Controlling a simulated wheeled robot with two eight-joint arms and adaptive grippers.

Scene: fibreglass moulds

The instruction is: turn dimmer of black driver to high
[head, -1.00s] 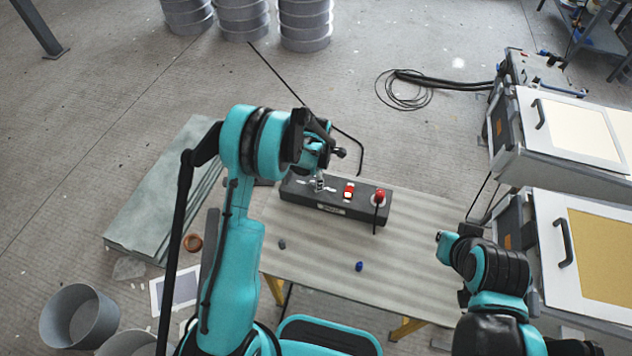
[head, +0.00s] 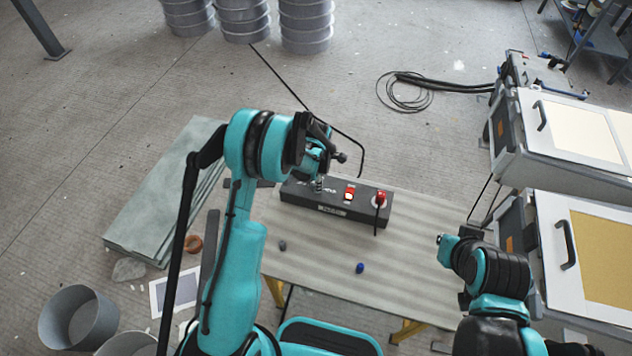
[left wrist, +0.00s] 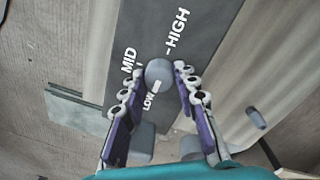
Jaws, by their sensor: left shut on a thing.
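The black driver (head: 352,209) is a long dark box on the table. Its dimmer is a grey round knob (left wrist: 158,72) with a white mark, amid the white words LOW, MID and HIGH. In the left wrist view, the mark lies on the side of the knob toward LOW. My left gripper (left wrist: 160,80) is shut on the knob, one finger at each side. In the head view the left gripper (head: 320,183) is over the left part of the driver and hides the knob. My right gripper (head: 441,238) is over the table's right side, its fingers unclear.
The driver also bears a red switch (head: 349,193) and a red knob-like part (head: 380,196) with a black lead. A dark blue piece (head: 360,268) and a grey piece (head: 282,246) lie on the table (head: 315,262). White-topped cabinets (head: 598,235) stand at the right.

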